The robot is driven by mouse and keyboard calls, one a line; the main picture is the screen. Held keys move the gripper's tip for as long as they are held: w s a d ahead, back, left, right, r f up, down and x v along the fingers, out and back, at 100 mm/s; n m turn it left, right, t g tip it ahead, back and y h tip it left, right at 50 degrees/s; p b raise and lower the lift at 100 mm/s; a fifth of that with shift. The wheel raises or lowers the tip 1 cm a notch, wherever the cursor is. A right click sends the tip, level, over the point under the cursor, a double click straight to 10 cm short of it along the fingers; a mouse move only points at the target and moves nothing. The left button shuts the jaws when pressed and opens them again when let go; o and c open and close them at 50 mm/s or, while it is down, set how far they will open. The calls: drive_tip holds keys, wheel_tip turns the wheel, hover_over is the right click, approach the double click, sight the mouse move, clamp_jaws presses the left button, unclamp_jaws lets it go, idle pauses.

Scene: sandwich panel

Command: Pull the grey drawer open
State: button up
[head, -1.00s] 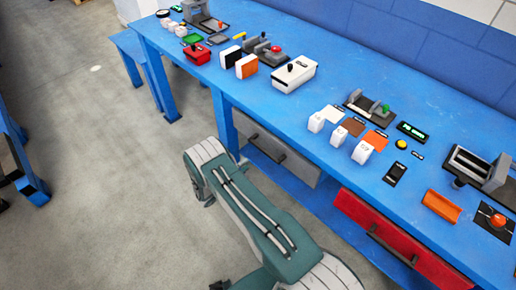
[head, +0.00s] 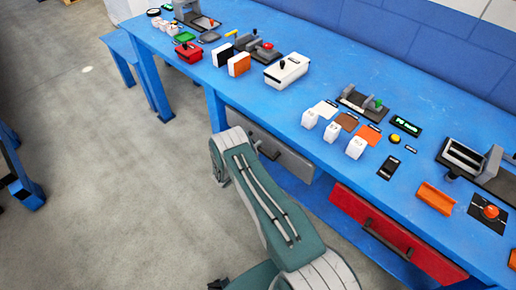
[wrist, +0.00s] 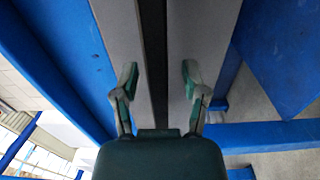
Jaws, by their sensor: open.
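The grey drawer (head: 292,160) is under the blue bench, left of the red drawer, and looks closed. Its dark handle (head: 268,151) is partly behind my arm in the head view. In the wrist view the grey drawer front (wrist: 204,35) fills the top middle. The dark handle (wrist: 153,50) runs up and down the picture there, between the lines of my two fingers. My gripper (wrist: 158,75) is open, with one finger on each side of the handle. I cannot tell how far the fingertips are from the drawer front.
A red drawer (head: 392,232) with a dark handle is to the right. The blue bench top (head: 330,85) carries a white box (head: 288,71), several white blocks, coloured pads and an orange tray (head: 435,198). A blue bench leg (head: 216,108) stands left of the grey drawer.

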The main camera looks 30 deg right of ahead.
clamp_jaws()
drive_tip(key=shift+a, duration=0.1)
drive_tip(key=v, duration=2.8)
drive_tip(key=shift+s+a, duration=0.3)
unclamp_jaws()
drive_tip(key=shift+f, duration=0.1)
drive_tip(key=shift+w, duration=0.1)
